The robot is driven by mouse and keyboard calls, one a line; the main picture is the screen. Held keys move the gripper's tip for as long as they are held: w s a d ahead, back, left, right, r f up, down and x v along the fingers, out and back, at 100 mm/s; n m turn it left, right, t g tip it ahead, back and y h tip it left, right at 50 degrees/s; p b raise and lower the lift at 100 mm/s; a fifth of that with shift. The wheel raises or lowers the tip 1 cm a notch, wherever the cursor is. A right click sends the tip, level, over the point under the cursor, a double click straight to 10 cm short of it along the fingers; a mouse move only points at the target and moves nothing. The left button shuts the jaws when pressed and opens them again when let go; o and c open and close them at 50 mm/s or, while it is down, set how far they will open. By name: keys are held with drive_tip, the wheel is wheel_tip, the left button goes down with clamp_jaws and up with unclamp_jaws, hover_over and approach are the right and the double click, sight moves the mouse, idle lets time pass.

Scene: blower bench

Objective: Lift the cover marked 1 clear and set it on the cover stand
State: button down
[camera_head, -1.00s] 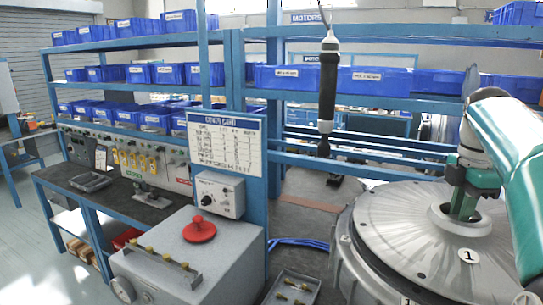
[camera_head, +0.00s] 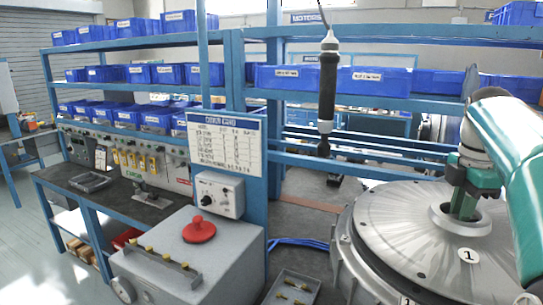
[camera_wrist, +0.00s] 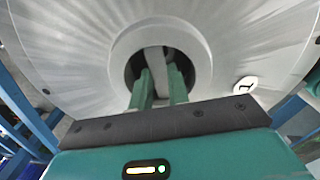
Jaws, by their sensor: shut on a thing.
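The cover marked 1 (camera_head: 415,245) is a large round grey metal disc with a raised centre hub and a white label reading 1. It sits on the round blower housing (camera_head: 352,262) at the right of the head view. My gripper (camera_head: 466,205) reaches down into the hub opening from above. In the wrist view the cover (camera_wrist: 70,50) fills the upper part, and the green fingers of my gripper (camera_wrist: 159,85) are shut on a grey bar inside the hub. The fingertips are partly hidden in the opening. I cannot make out the cover stand.
A grey box with a red knob (camera_head: 199,230) stands at the lower middle, beside a small tray of brass parts (camera_head: 292,288). A dark tool (camera_head: 327,95) hangs from a cable behind the cover. Blue shelving (camera_head: 255,150) with bins runs along the back.

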drive_tip(key=shift+r, duration=0.7)
idle(0.4)
idle(0.8)
drive_tip(key=shift+r, duration=0.2)
drive_tip(key=shift+r, duration=0.65)
drive_tip(key=shift+r, duration=0.95)
drive_tip(key=shift+r, duration=0.3)
drive_tip(key=shift+r, duration=0.4)
drive_tip(key=shift+s+t, duration=0.15)
drive_tip(key=shift+t, duration=0.45)
